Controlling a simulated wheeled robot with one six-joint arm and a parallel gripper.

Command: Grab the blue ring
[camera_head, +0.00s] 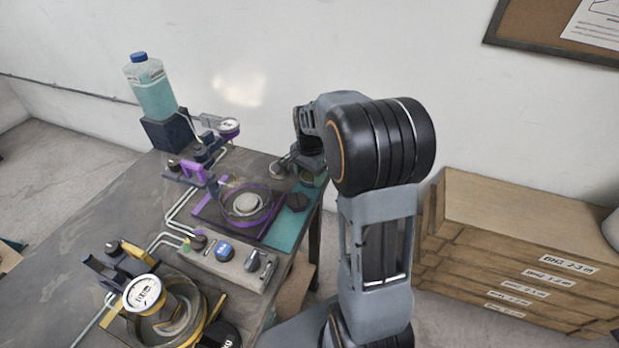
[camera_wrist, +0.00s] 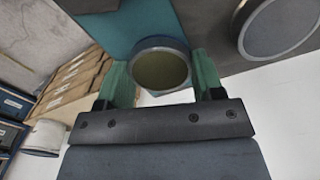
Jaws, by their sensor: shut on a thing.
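The blue ring (camera_wrist: 160,46) is a round piece with a dull blue-grey rim and an olive inside. In the wrist view it sits between the two green fingers of my gripper (camera_wrist: 162,68), which are shut on its sides. In the head view my gripper (camera_head: 309,172) is low over the far right corner of the table, mostly behind my own arm. The ring cannot be made out clearly there. Whether it rests on the teal mat or is lifted off it, I cannot tell.
The teal mat (camera_head: 287,229) lies along the table's right edge. A purple-rimmed fixture (camera_head: 262,222), a grey block with knobs (camera_head: 228,263), a gauge (camera_head: 144,293) and a bottle (camera_head: 153,92) crowd the table (camera_head: 50,275). A wooden drawer cabinet (camera_head: 510,225) stands right.

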